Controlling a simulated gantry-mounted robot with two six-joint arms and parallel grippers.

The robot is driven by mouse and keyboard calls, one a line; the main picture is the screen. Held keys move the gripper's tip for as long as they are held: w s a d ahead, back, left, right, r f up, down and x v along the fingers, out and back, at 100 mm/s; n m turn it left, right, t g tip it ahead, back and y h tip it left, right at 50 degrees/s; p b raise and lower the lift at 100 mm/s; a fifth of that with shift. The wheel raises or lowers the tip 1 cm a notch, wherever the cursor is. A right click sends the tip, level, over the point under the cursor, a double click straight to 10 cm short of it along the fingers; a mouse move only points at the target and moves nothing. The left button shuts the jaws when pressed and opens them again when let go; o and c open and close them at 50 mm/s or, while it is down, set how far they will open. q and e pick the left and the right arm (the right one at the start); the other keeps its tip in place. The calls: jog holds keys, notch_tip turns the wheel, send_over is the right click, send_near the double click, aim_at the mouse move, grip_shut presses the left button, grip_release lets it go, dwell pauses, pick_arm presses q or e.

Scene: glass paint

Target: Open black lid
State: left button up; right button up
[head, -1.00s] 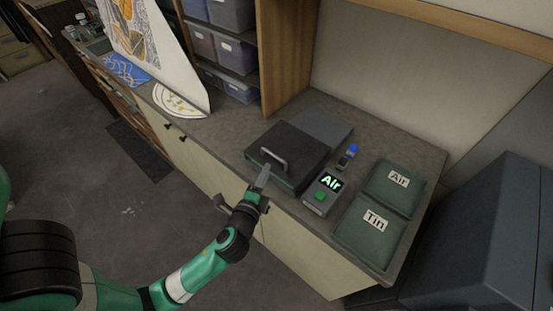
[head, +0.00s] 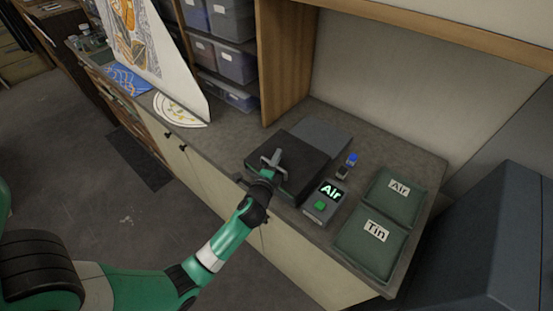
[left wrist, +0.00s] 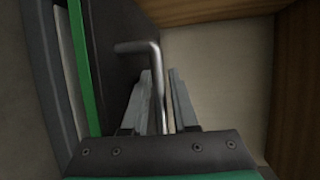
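The black lid (head: 301,152) lies closed on a box on the counter, with a metal bar handle on its front part. My left gripper (head: 272,161) is at this handle, over the lid's front edge. In the left wrist view, the handle (left wrist: 155,62) runs between the two fingers of the left gripper (left wrist: 160,75). The fingers stand apart on either side of it, with a narrow gap showing. The gripper hides most of the handle in the head view. My right gripper is not in view.
A small device reading "Air" (head: 323,203) with a green button stands right of the box, near a small blue-topped item (head: 351,159). Green pads labelled "Air" (head: 396,198) and "Tin" (head: 371,243) lie farther right. Shelves with bins (head: 236,62) stand behind left.

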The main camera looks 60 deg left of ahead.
pick_arm(q)
jog(key=shift+c, duration=0.2)
grip_shut()
dwell(1.1)
